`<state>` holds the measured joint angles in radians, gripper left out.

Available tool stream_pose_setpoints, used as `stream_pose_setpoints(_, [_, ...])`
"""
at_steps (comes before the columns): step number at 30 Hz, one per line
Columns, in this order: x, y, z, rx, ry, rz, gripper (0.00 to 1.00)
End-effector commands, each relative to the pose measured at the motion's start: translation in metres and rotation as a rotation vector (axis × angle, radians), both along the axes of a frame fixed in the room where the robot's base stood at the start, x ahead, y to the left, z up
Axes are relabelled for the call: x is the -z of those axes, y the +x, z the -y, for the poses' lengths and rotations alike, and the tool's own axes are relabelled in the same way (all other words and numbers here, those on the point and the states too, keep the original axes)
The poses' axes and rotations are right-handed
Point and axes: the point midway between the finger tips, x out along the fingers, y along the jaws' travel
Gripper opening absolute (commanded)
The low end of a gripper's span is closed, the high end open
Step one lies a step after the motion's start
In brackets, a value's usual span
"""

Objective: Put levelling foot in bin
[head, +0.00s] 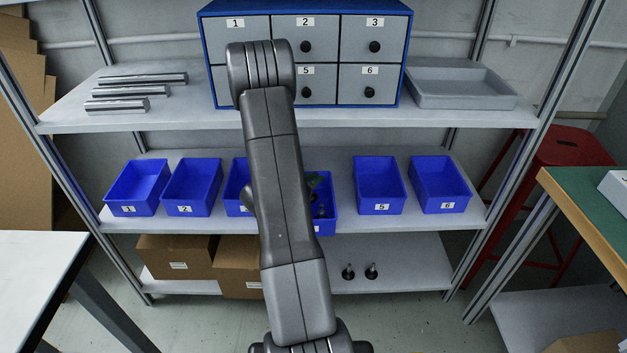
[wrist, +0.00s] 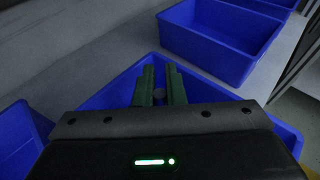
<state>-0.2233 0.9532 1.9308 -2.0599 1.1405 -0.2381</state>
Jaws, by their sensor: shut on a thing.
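My gripper (wrist: 159,88) is shut on a small dark round piece (wrist: 159,94), seen between the green fingers in the wrist view; it looks like part of a levelling foot, mostly hidden. The fingers point down into a blue bin (wrist: 112,91). In the head view this appears to be the blue bin (head: 326,222) just left of bin 5, pulled a little forward and partly behind my arm; its label is hidden. Dark shapes show inside it, too unclear to name. Two black levelling feet (head: 348,272) (head: 371,271) stand upright on the bottom shelf.
Other blue bins, among them bin 5 (head: 378,187) and bin 6 (head: 440,186), stand on the middle shelf. Above are a drawer cabinet (head: 340,42), a grey tray (head: 463,97) and metal bars (head: 140,79). Cardboard boxes (head: 178,254) sit below. A red stool (head: 575,148) is at right.

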Motion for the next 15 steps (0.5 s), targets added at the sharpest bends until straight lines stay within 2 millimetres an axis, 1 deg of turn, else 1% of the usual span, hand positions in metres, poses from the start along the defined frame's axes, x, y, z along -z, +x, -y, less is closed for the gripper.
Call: stream_pose_setpoints(15, [0.013,0.000,0.000,0.000,0.001,-0.001,0.00])
